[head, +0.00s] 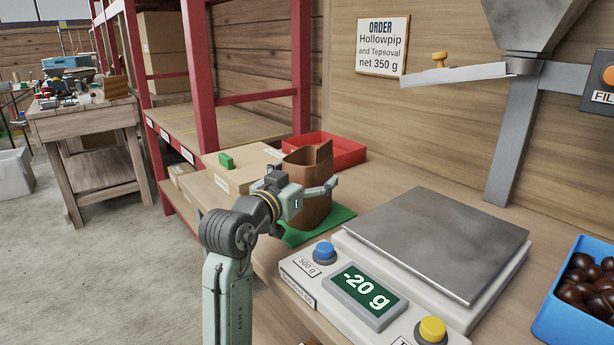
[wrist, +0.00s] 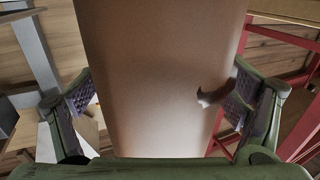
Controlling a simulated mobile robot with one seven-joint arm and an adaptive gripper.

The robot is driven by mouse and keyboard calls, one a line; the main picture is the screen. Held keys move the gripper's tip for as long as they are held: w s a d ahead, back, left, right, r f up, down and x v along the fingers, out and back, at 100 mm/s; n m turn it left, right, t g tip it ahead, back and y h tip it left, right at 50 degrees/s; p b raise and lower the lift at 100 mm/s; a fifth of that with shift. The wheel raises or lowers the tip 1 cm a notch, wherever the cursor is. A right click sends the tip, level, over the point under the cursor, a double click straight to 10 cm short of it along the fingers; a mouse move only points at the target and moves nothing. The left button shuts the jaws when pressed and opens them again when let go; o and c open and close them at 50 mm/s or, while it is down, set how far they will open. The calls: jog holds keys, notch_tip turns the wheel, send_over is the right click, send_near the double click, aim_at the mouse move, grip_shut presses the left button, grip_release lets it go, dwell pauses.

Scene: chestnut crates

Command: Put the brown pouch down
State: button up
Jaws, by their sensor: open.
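The brown pouch (head: 318,160) stands upright on a green mat (head: 340,215) on the bench, left of the scale. Its top edge is open and uneven. My gripper (head: 322,190) is at the pouch's side, low down in the head view. In the wrist view the pouch (wrist: 155,80) fills the space between the two finger pads of my gripper (wrist: 160,100). The fingers are open, one on each side of the pouch. A dark curved mark shows on the pouch by the right pad.
The scale (head: 440,240) has an empty plate and reads -20 g. A red tray (head: 345,153) lies behind the pouch. A cardboard box (head: 230,180) with a green block is to the left. A blue crate (head: 560,320) of chestnuts stands at right, with a hopper (head: 535,20) above.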

jog(key=shift+r, duration=0.1)
jog(key=b+v, duration=0.1)
jog(key=v, duration=1.1)
jog(key=shift+b, duration=0.4)
jog(key=shift+r, duration=0.1)
